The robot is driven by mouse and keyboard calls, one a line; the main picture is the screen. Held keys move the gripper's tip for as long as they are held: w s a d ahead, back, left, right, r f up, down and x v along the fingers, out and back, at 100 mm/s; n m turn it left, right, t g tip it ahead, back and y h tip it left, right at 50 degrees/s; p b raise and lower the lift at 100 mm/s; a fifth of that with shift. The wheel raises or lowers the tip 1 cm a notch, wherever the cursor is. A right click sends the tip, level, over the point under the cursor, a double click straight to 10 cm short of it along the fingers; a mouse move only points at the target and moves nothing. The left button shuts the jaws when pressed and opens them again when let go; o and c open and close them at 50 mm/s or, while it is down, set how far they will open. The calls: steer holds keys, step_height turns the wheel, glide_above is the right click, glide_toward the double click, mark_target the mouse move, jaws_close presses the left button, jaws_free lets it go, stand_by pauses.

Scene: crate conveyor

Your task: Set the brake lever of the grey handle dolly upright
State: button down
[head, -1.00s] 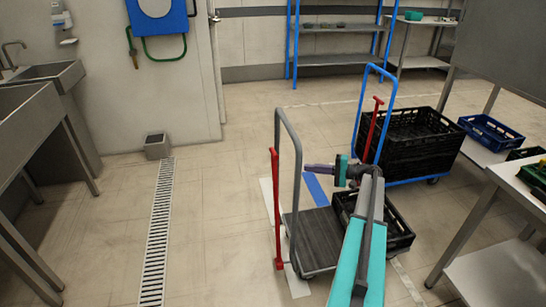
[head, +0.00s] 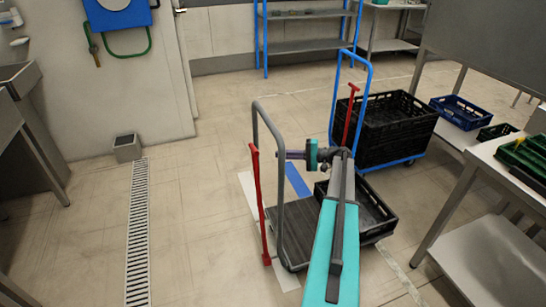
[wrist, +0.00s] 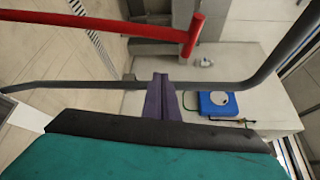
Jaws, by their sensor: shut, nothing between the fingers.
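The grey handle dolly (head: 281,205) stands in front of me. Its red brake lever (head: 259,205) is just left of the handle. It looks close to upright, roughly parallel to the handle posts; I cannot tell its exact tilt. My gripper (head: 281,155) is shut and empty. It points left, its tips at the near handle post and right of the lever. In the wrist view the purple fingertips (wrist: 160,78) overlap the grey handle bar (wrist: 225,86). The red lever (wrist: 100,22) with its crossbar end lies above them in that picture, apart from them.
A black crate (head: 376,215) sits on the dolly deck's right part. Behind it stands a blue handle dolly (head: 370,70) with black crates (head: 395,130) and its own red lever (head: 351,115). A steel table (head: 490,155) is at right.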

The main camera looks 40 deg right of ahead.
steer(key=w+a, duration=0.3)
steer(key=a, duration=0.5)
steer(key=shift+w+p, duration=0.3)
steer(key=shift+w, duration=0.1)
steer(key=shift+f, duration=0.1)
stand_by(0.4)
steer(key=shift+a, duration=0.2)
